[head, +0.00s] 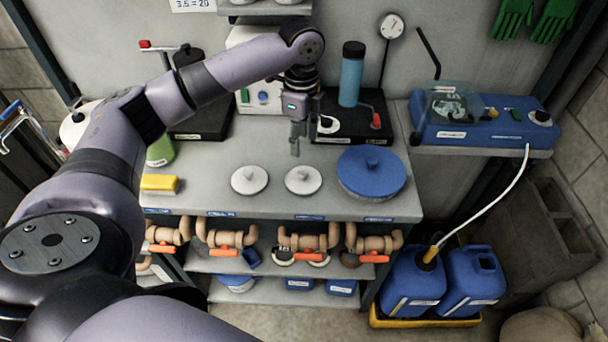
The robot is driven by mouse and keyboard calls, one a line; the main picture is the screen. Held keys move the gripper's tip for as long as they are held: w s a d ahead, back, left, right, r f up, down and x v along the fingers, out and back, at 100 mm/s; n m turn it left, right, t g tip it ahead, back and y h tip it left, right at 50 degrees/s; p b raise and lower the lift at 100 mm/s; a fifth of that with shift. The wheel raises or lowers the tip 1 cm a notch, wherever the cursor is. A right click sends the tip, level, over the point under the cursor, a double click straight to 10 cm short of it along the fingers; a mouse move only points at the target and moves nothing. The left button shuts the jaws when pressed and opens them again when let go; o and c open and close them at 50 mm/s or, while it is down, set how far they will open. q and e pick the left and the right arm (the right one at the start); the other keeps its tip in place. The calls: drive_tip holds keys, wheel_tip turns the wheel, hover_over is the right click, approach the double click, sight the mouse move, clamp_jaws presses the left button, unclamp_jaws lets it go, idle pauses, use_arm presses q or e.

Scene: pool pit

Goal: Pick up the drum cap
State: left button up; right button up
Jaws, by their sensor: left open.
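A large round blue lid with a central knob (371,172) lies on the right part of the grey bench top. Two smaller white round caps with knobs lie left of it, one at the left (249,180) and one nearer the middle (303,180). No readable label shows which of these is the drum cap. My left gripper (296,146) points down above the bench, behind the white caps and left of the blue lid. It is open, seen nearly edge-on, with nothing visible in it. My right gripper is out of view.
A black box (350,128) with a blue bottle (351,75) stands behind the lids. A yellow sponge-like block (159,184) and a green container (160,151) are at the left. A blue device (485,125) sits on a right-hand shelf. Orange-handled valves (308,242) line the bench's front underside.

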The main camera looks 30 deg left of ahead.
use_arm(q)
hover_over(303, 171)
wheel_tip(303, 171, down, 6)
drive_tip(key=shift+s+f+p, duration=0.1)
drive_tip(key=shift+p, duration=0.3)
drive_tip(key=shift+f, duration=0.45)
wheel_tip(303, 171, down, 5)
drive_tip(key=shift+r+p, duration=0.1)
drive_tip(key=shift+p, duration=0.7)
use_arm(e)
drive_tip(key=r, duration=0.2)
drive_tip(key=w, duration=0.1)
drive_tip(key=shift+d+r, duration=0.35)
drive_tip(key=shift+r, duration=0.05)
use_arm(q)
drive_tip(key=shift+c, duration=0.5)
clamp_jaws()
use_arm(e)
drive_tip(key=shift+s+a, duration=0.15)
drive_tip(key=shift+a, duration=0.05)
